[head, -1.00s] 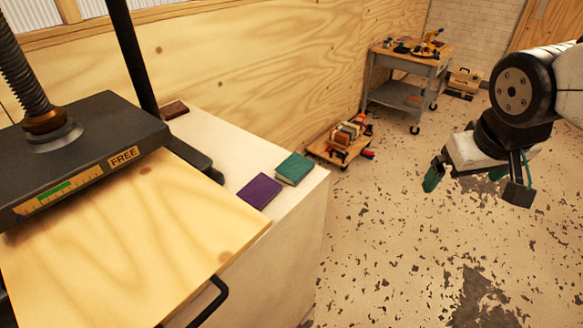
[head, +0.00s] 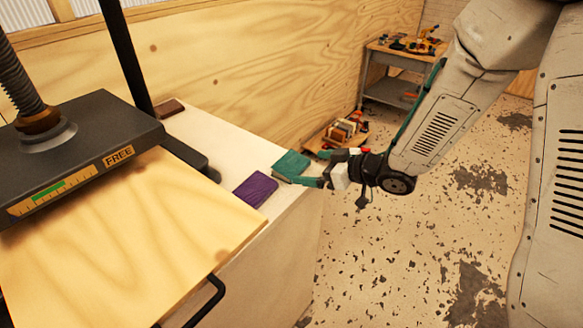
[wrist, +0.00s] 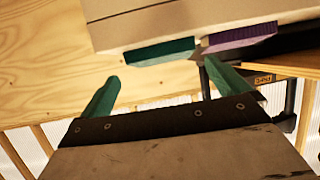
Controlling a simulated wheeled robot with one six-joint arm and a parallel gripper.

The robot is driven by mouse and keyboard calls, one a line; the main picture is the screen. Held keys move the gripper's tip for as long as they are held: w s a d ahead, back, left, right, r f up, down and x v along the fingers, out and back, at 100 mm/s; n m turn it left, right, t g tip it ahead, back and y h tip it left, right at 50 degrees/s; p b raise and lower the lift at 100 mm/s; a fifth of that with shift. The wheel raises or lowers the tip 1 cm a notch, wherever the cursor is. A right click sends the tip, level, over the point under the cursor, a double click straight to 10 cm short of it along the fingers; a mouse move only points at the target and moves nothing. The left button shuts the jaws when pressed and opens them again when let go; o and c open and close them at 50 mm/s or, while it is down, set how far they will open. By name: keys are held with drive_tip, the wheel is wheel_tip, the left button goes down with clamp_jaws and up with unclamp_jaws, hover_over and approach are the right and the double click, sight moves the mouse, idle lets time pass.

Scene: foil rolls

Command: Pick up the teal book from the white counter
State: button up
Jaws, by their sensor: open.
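The teal book (head: 291,163) lies flat near the right edge of the white counter (head: 225,135). My gripper (head: 316,168) is open and has come in from the right, with its green fingertips close to the book's right edge. In the wrist view the teal book (wrist: 160,52) shows ahead of and between the two spread fingers of my gripper (wrist: 160,72). I cannot tell whether the fingers touch it. The purple book (head: 255,190) lies just left of the teal book, and it also shows in the wrist view (wrist: 240,38).
A press with a dark top plate (head: 75,150) and a wooden board (head: 130,235) stands at the left. A small brown block (head: 169,108) lies at the counter's back. A low cart (head: 340,135) and a workbench (head: 400,62) stand behind my arm.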

sight(292, 165)
drive_tip(key=x, duration=0.6)
drive_tip(key=shift+a, duration=0.3)
drive_tip(key=c, duration=0.8)
